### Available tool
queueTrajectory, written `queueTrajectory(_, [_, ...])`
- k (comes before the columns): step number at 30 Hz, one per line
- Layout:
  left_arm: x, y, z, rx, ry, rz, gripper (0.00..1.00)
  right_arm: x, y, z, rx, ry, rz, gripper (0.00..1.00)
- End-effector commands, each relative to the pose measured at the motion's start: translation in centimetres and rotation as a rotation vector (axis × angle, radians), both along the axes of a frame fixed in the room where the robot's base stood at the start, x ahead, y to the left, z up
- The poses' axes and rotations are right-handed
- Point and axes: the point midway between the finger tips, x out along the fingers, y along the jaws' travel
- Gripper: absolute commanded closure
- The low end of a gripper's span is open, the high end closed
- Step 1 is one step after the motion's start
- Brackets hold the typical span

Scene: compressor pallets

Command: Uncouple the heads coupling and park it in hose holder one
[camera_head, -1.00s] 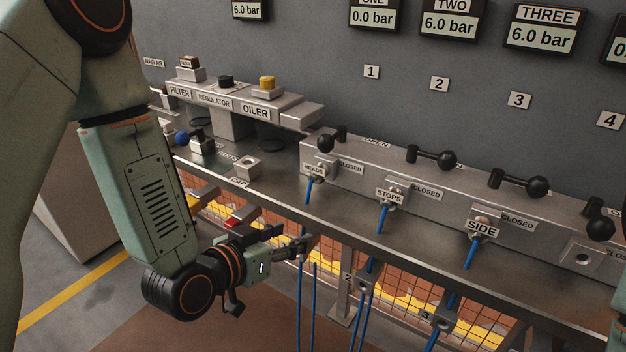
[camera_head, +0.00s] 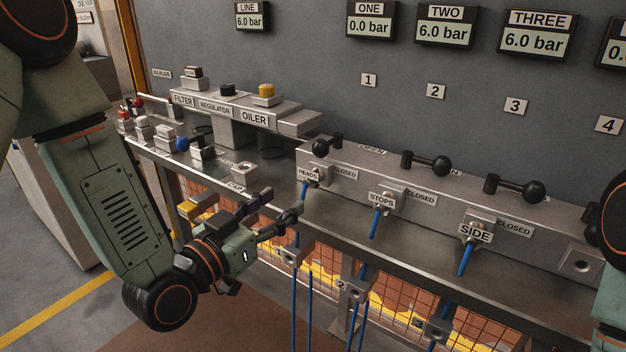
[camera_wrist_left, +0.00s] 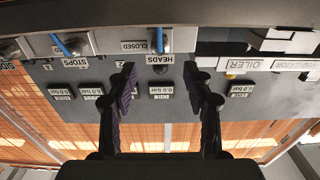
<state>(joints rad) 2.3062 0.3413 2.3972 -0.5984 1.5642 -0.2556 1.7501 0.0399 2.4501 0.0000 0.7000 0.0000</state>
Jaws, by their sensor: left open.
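The heads coupling (camera_head: 310,182) sits in the socket under the HEADS label on the valve block, with a blue hose hanging from it. In the left wrist view, which looks inverted, the heads coupling (camera_wrist_left: 159,69) lies between the fingertips, farther off, apart from them. My left gripper (camera_head: 284,203) is open and empty, at the bench's front edge, just below and left of the coupling. Its fingers also show in the left wrist view (camera_wrist_left: 158,70). A small grey bracket, seemingly hose holder one (camera_head: 293,255), is below the bench edge; its number is unreadable. My right gripper is not in view.
The stops coupling (camera_head: 377,210) and side coupling (camera_head: 470,241) stand to the right with blue hoses. Black-knobbed valve levers (camera_head: 430,164) top the block. Gauge ONE (camera_head: 371,21) reads 0.0 bar. Brackets like holder two (camera_head: 352,289) line the lower front. A cap socket (camera_head: 243,172) is left.

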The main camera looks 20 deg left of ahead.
Motion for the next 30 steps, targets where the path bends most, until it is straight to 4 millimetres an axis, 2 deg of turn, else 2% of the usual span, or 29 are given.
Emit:
queueTrajectory(8, [0.7,-0.3,-0.1,0.004,0.001,0.0,0.49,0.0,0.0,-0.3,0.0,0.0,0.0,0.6])
queueTrajectory(18, [4.5,-1.9,0.0,0.005,-0.001,0.001,0.49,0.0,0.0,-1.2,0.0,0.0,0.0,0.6])
queueTrajectory(24, [6.7,-2.7,0.1,0.003,0.001,0.001,0.49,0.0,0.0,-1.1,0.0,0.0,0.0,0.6])
queueTrajectory(30, [8.0,-3.1,0.1,0.001,0.002,0.003,0.49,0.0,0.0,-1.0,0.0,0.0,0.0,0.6])
